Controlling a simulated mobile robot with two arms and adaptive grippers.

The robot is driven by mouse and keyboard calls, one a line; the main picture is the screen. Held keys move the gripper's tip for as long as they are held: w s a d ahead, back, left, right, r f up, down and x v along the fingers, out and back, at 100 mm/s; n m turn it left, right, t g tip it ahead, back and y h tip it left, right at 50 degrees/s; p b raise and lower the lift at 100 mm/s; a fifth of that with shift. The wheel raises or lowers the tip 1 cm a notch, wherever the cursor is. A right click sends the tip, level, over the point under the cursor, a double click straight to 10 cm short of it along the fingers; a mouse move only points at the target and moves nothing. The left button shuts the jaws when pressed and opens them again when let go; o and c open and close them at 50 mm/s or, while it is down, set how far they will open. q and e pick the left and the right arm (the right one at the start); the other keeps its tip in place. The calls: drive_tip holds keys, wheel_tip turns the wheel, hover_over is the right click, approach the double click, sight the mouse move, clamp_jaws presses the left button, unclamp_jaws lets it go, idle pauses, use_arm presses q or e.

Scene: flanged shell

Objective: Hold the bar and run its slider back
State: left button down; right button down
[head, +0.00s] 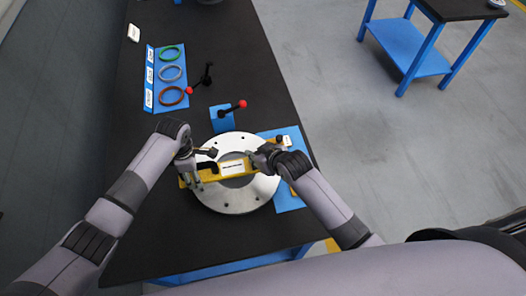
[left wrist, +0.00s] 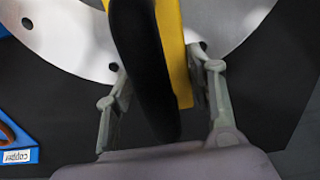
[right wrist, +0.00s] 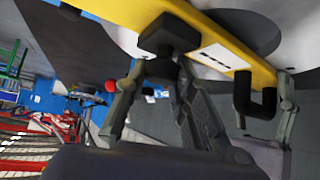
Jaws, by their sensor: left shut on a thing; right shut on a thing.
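The yellow bar (head: 210,177) lies across the round metal flange (head: 238,203); a white label is on its middle. My left gripper (head: 190,172) is shut at the bar's left end. In the left wrist view, its fingers (left wrist: 165,82) stand either side of the yellow bar (left wrist: 172,25) and a black handle (left wrist: 145,65). My right gripper (head: 264,156) is at the bar's right part. In the right wrist view, a black block with a knob (right wrist: 168,36), seemingly the slider, sits on the bar (right wrist: 115,10) at the fingers. The exact contact is partly hidden.
A blue tray (head: 153,100) holds green, grey and brown rings on the black table (head: 225,65). Red-knobbed levers (head: 232,107) stand behind the flange. A blue mat (head: 290,200) lies right of it. A blue side table (head: 410,50) stands apart at upper right.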

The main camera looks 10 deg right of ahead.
drive_tip(key=shift+s+f, duration=0.2)
drive_tip(key=shift+f, duration=0.15)
drive_tip(key=c, duration=1.3)
unclamp_jaws()
drive_tip(key=shift+r, duration=0.1)
drive_tip(key=shift+s+d+r, duration=0.1)
drive_tip(key=shift+r, duration=0.05)
drive_tip(key=v, duration=1.1)
drive_tip(key=shift+s+d+r, duration=0.1)
drive_tip(key=shift+r, duration=0.25)
use_arm(q)
drive_tip(key=c, duration=0.6)
unclamp_jaws()
drive_tip(key=shift+c, duration=0.2)
